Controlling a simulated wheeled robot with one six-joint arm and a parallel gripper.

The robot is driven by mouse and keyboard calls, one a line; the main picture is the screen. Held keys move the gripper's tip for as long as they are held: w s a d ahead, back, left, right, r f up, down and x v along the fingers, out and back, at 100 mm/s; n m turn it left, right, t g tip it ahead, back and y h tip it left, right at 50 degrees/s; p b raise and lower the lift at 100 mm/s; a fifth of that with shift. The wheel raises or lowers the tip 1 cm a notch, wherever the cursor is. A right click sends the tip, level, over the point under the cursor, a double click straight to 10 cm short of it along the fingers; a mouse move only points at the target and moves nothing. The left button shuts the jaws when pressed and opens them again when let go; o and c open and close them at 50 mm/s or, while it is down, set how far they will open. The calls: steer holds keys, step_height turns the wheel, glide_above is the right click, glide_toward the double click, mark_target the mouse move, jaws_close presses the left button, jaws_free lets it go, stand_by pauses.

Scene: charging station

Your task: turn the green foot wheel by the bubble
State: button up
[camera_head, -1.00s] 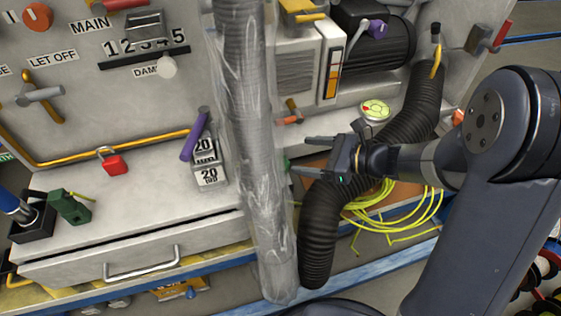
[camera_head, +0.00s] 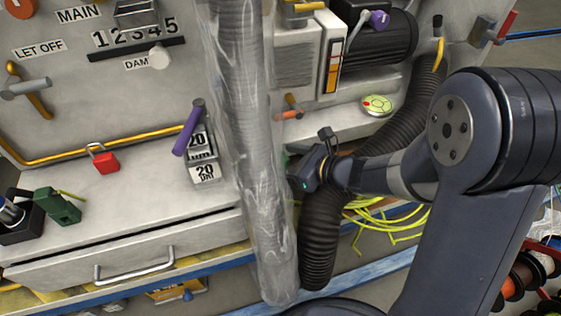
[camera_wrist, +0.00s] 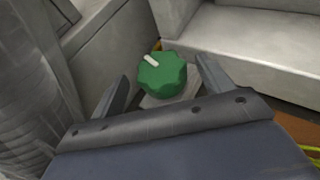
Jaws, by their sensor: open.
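The green foot wheel (camera_wrist: 162,77), a lobed knob with a white mark at its upper left, is in the wrist view. My gripper (camera_wrist: 161,68) is open, with one finger on each side of the wheel; I cannot tell whether they touch it. In the head view my gripper (camera_head: 310,166) is beside the plastic-wrapped column, its fingertips and the wheel hidden. The bubble level (camera_head: 377,105) is a round yellow-green disc on the bench to the right, with a red spot near its left edge.
The plastic-wrapped column (camera_head: 250,150) stands just left of my gripper. A black corrugated hose (camera_head: 320,235) passes below and behind it. Yellow cable (camera_head: 380,220) lies below my arm.

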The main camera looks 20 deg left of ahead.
steer(key=shift+x, duration=0.95)
steer(key=c, duration=0.9)
